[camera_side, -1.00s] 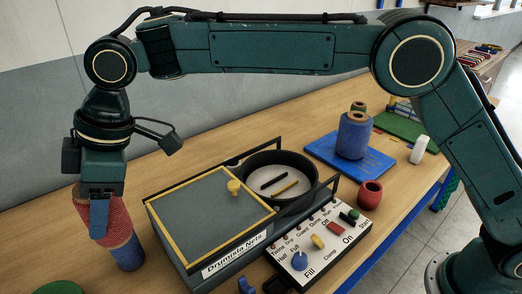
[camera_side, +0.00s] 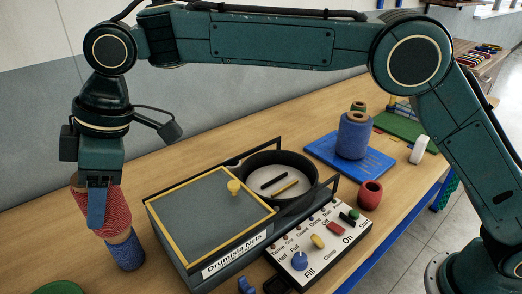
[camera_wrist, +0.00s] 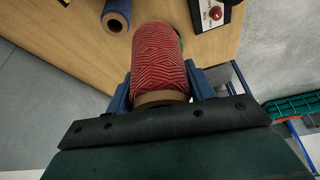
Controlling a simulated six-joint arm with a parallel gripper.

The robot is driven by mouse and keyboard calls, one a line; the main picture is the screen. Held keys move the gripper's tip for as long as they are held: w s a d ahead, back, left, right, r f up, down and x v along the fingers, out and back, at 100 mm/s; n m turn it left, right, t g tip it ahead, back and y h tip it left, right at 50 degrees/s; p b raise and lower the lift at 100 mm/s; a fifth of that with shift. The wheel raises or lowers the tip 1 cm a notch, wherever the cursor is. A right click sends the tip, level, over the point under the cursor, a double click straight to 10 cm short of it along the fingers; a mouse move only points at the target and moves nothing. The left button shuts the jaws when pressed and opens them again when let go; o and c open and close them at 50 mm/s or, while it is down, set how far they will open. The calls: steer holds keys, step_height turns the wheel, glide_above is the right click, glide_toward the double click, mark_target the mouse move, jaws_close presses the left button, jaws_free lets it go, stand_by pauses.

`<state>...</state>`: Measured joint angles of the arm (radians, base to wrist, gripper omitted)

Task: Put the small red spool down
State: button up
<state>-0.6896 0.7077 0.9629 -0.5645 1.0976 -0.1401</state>
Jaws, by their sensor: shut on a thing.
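The red spool (camera_side: 116,212), with a woven zigzag pattern, is at the left in the side view. My gripper (camera_side: 98,213) is shut on it, one blue finger showing across its front. In the wrist view the red spool (camera_wrist: 158,55) lies between both fingers of my gripper (camera_wrist: 158,82), its brown end towards the camera. In the side view it is tilted and overlaps the top of a blue spool (camera_side: 127,254). In the wrist view that blue spool (camera_wrist: 117,14) shows apart from it, to its left.
A grey box with a yellow-edged lid (camera_side: 208,207) and a control panel (camera_side: 318,245) stand right of my gripper. Beyond are a black round pan (camera_side: 312,190), a small red pot-like piece (camera_side: 369,196) and a large blue spool (camera_side: 354,137) on a blue board (camera_side: 374,163).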

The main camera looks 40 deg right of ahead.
steer(key=w+d+m+t+h, duration=0.1)
steer(key=w+d+m, duration=0.3)
steer(key=w+d, duration=0.65)
steer(key=w+d+m+t+h, duration=0.15)
steer(key=w+d+m, duration=0.45)
steer(key=d, duration=0.7)
steer(key=w+d+m+h, duration=0.1)
steer(key=d+m, duration=0.3)
steer(key=d, duration=1.1)
steer(key=w+d+m+t+h, duration=0.1)
steer(key=w+d+m+h, duration=0.1)
steer(key=d, duration=1.2)
steer(key=w+m, duration=0.1)
steer(key=w, duration=0.1)
steer(key=shift+w+d+r+m, duration=0.15)
steer(key=shift+w+d+m, duration=0.2)
steer(key=shift+m, duration=0.05)
step_height(320, 180, down, 20)
